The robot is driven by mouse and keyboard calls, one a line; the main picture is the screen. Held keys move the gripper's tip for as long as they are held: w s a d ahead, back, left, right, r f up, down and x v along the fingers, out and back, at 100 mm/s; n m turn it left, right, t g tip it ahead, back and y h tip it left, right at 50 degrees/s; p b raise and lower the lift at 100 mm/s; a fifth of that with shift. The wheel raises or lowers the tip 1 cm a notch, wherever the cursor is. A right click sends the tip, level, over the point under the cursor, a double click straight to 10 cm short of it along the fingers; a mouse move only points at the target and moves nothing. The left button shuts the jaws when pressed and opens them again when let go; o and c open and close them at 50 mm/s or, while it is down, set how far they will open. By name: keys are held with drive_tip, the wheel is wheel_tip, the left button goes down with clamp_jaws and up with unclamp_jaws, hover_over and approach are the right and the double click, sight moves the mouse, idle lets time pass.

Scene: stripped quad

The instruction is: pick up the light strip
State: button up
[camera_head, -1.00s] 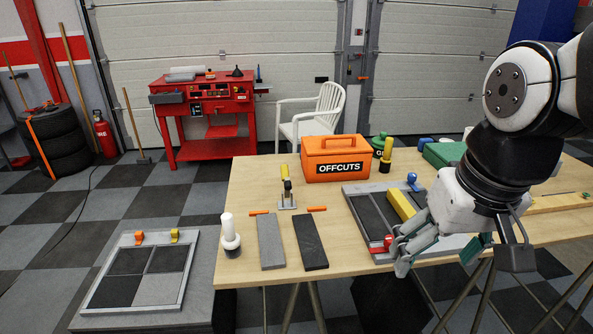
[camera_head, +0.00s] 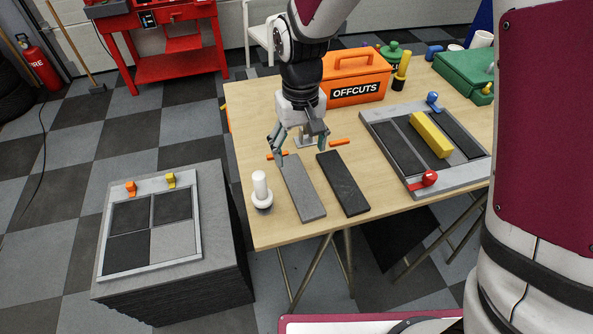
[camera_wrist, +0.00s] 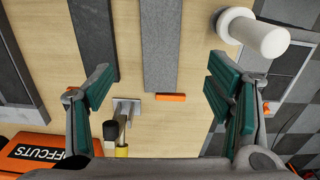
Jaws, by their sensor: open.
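The light grey strip (camera_head: 303,190) lies flat near the front of the wooden table, beside a dark strip (camera_head: 343,184) to its right. My gripper (camera_head: 298,150) is open and empty over the far end of the light strip, pointing down. In the wrist view the light strip (camera_wrist: 160,42) lies between the spread green-padded fingers (camera_wrist: 158,92), apart from both. The dark strip (camera_wrist: 93,32) shows to its left there, closer to the left finger. An orange piece (camera_wrist: 171,97) lies by the light strip's end.
A white-topped cylinder (camera_head: 260,188) stands left of the light strip. The orange OFFCUTS box (camera_head: 350,88) is behind. A grey frame (camera_head: 472,172) with strips and a yellow bar (camera_head: 430,135) lies right. A tiled frame (camera_head: 190,258) sits on a low block at left.

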hover_over(300, 184)
drive_tip(key=f, duration=0.5)
drive_tip(key=shift+w+a+f, duration=0.1)
drive_tip(key=shift+w+f, duration=0.05)
drive_tip(key=shift+w, duration=0.05)
drive_tip(key=f+p, duration=0.1)
drive_tip(key=f, duration=0.3)
drive_tip(key=shift+s+f, duration=0.1)
drive_tip(key=shift+s, duration=0.1)
drive_tip(key=shift+f, duration=0.65)
drive_tip(key=shift+c, duration=0.5)
drive_tip(key=c, duration=1.3)
